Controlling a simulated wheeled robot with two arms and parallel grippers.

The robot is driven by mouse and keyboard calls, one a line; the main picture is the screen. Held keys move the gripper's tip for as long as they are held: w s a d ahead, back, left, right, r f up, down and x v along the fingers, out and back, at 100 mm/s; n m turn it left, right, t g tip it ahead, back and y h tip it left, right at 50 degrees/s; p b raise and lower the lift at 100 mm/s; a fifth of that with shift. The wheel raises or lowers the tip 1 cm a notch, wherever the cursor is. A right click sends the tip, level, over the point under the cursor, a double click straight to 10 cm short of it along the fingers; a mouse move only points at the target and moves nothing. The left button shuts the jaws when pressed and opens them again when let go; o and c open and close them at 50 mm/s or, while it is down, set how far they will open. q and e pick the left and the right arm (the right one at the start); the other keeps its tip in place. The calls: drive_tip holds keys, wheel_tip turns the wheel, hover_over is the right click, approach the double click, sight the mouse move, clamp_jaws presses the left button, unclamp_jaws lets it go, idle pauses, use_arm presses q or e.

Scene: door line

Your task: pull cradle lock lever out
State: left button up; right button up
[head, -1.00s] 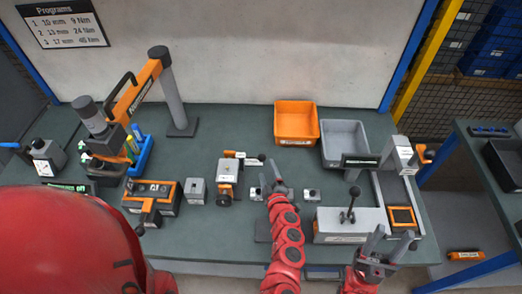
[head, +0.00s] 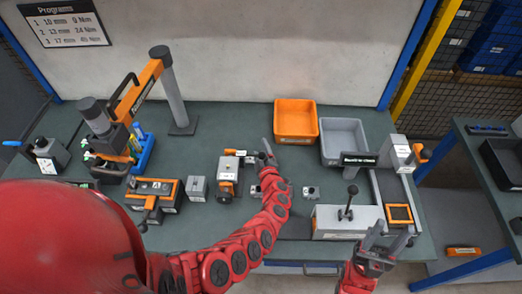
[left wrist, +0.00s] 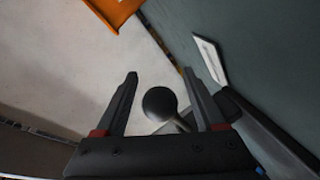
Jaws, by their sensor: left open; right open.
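The orange and grey cradle (head: 229,172) stands mid-bench. Its lock lever reaches out to the right, but its end is mostly hidden by my left gripper (head: 267,151) in the head view. In the left wrist view, a black ball knob (left wrist: 160,103) on a short rod sits between the two fingers of my left gripper (left wrist: 160,75). The fingers are open, with a gap on both sides of the knob. My right gripper (head: 380,232) is open and empty at the front right, before the grey box with a small black lever.
An orange bin (head: 296,121) and a grey bin (head: 345,142) stand behind to the right. The grey box (head: 345,222) with its upright lever is at the front right. A small grey block (head: 197,188) and an orange fixture (head: 153,192) stand left of the cradle.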

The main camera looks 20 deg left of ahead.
use_arm(q)
clamp_jaws()
idle(0.4)
idle(1.0)
